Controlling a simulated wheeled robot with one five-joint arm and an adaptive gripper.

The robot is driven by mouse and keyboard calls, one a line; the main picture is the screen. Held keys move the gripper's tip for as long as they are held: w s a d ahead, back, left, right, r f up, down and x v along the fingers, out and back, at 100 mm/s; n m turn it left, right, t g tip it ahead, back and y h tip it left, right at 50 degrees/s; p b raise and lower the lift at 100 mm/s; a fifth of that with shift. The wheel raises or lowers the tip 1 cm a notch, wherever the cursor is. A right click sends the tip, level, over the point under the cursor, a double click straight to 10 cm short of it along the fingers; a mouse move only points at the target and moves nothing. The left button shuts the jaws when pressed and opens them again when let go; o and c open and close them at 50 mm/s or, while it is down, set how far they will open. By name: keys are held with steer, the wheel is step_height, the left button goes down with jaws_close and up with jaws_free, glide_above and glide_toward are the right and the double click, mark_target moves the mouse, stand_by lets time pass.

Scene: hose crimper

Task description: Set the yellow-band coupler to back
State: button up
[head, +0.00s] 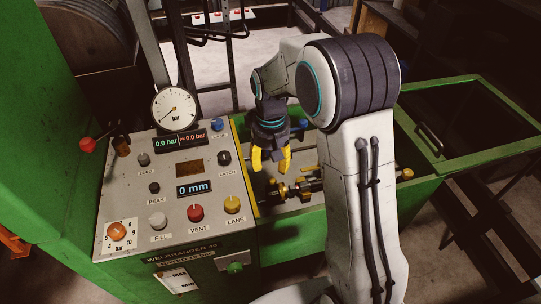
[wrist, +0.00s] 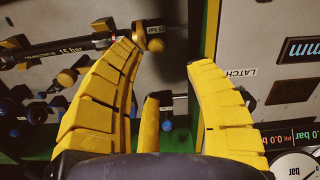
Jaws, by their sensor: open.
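My gripper (head: 271,161) has yellow fingers and hangs open and empty above the bench behind the control panel's right edge. In the wrist view my gripper (wrist: 166,56) shows its fingers spread wide, with nothing between them. A brass-yellow coupler (head: 283,193) sits on a dark hose assembly below my gripper and apart from it. In the wrist view a brass fitting (wrist: 150,36) with a yellow ball knob (wrist: 152,78) shows past the left fingertip. I cannot tell a yellow band or the coupler's setting clearly. My arm hides part of the hose assembly.
The control panel (head: 150,215) stands left, with a gauge (head: 175,108), a red VENT knob (head: 195,212) and a yellow LANE knob (head: 232,204). A blue-tipped part (wrist: 37,112) shows left in the wrist view.

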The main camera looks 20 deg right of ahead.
steer(key=shift+r, duration=0.9)
steer(key=shift+w, duration=0.1)
steer(key=s+f+g, duration=0.1)
steer(key=s+f, duration=0.2)
steer(key=s, duration=0.2)
steer(key=s+d+r+m+t, duration=0.1)
steer(key=s+r+t, duration=0.1)
steer(key=s+r, duration=0.4)
steer(key=s+d+r+t, duration=0.2)
steer(key=s+r, duration=0.4)
steer(key=s, duration=0.5)
steer(key=shift+d+r+m+t, duration=0.15)
steer(key=shift+d+m+t, duration=0.15)
steer(key=shift+m+t, duration=0.15)
